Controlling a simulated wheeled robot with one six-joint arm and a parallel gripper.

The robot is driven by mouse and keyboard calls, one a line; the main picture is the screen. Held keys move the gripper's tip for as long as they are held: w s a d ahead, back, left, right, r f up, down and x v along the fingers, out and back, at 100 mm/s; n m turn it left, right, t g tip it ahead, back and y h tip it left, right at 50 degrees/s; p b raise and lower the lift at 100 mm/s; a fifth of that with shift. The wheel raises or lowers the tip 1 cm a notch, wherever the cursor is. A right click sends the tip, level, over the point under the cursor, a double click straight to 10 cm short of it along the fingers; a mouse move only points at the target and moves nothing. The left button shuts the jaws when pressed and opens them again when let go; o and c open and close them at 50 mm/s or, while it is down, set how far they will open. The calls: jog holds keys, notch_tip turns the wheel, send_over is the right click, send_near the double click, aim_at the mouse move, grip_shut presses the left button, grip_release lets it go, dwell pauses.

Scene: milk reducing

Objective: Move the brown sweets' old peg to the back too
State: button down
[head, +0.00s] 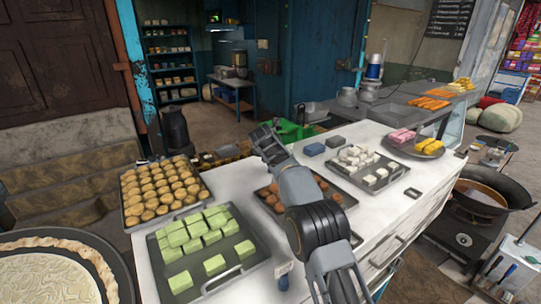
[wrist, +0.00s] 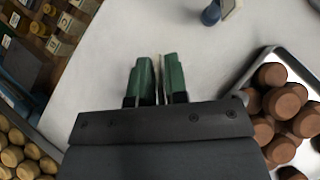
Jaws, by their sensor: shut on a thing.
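My gripper (head: 266,137) is raised over the back edge of the counter in the head view. In the wrist view its two green fingers (wrist: 157,80) are close together, shut on a thin pale piece (wrist: 161,78) seen edge-on. It looks like the peg, but most of it is hidden. The brown sweets lie in a dark tray (head: 342,197), partly behind my arm; the sweets also show in the wrist view (wrist: 283,103), at right. A small blue peg with a pale top (head: 283,270) stands by the front of the counter.
A round blue piece (wrist: 211,14) with a pale part beside it stands on the white counter (wrist: 205,55). Trays of biscuits (head: 160,190) and green sweets (head: 200,245) are at left.

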jog(key=c, duration=1.1)
grip_release()
